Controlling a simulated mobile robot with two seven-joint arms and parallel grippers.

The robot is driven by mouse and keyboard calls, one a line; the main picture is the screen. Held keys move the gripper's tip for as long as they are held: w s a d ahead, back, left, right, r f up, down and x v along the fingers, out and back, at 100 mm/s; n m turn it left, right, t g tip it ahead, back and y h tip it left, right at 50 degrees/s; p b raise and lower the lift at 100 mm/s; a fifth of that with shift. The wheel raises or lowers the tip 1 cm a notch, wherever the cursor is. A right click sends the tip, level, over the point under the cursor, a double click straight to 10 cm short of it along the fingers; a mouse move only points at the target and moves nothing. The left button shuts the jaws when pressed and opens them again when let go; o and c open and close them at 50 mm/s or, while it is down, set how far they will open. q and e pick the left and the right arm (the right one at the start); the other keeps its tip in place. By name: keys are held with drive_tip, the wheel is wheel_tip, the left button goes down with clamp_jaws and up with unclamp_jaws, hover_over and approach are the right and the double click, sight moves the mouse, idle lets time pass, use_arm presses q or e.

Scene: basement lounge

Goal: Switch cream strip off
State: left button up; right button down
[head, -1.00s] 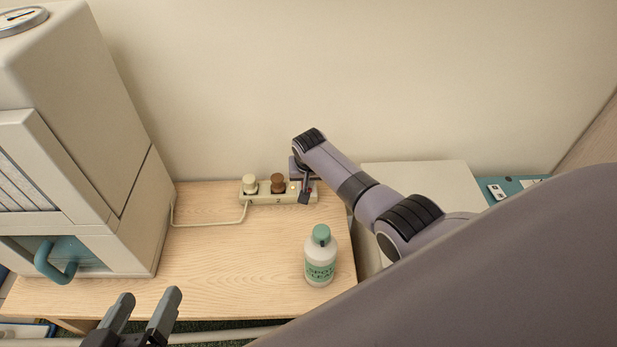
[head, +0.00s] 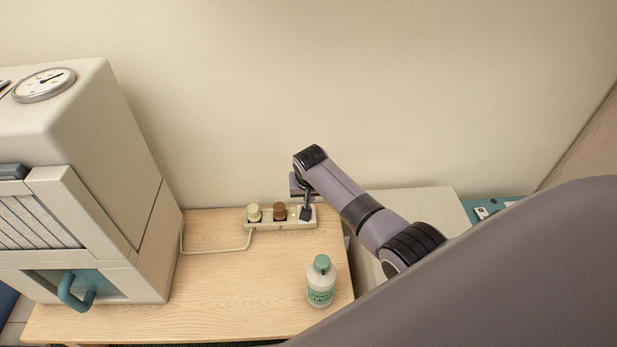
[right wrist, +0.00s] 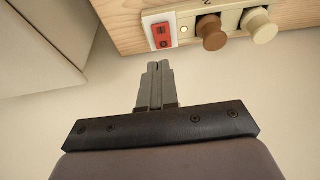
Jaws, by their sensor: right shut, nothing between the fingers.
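The cream power strip (head: 285,225) lies along the back of the wooden desk, against the wall. A cream plug (head: 253,212) and a brown plug (head: 280,211) sit in it. In the right wrist view the strip (right wrist: 228,19) carries a red rocker switch (right wrist: 162,36) at its end, beside a small pale-yellow light (right wrist: 184,30). My right gripper (head: 305,214) is at the strip's right end, covering the switch in the head view. In the right wrist view its closed, empty fingertips (right wrist: 158,65) show just short of the strip's edge, apparently not touching. My left gripper is out of view.
A white bottle with green cap (head: 320,285) stands on the desk (head: 215,290), in front of the strip. A large cream cabinet (head: 150,230) with a teal handle fills the left. The strip's cord (head: 215,250) runs left. The desk's middle is clear.

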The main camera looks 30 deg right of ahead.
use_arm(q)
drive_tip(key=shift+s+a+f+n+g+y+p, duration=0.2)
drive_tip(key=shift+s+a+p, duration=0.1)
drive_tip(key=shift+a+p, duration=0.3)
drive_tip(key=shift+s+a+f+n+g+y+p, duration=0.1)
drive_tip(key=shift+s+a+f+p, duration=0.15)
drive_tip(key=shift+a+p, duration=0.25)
use_arm(e)
drive_tip(key=v, duration=0.5)
drive_tip(key=shift+s+a+r, duration=0.1)
drive_tip(key=shift+r, duration=0.2)
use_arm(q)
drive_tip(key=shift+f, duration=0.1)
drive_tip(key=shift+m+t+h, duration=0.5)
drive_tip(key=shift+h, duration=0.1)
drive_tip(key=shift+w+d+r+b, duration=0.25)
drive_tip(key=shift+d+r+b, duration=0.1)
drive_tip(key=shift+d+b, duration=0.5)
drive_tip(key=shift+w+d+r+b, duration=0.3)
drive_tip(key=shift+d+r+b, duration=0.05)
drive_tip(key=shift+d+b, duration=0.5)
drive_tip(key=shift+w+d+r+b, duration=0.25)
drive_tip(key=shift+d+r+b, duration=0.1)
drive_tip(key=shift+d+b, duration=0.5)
use_arm(e)
drive_tip(key=shift+w+r, duration=0.15)
drive_tip(key=shift+w, duration=0.7)
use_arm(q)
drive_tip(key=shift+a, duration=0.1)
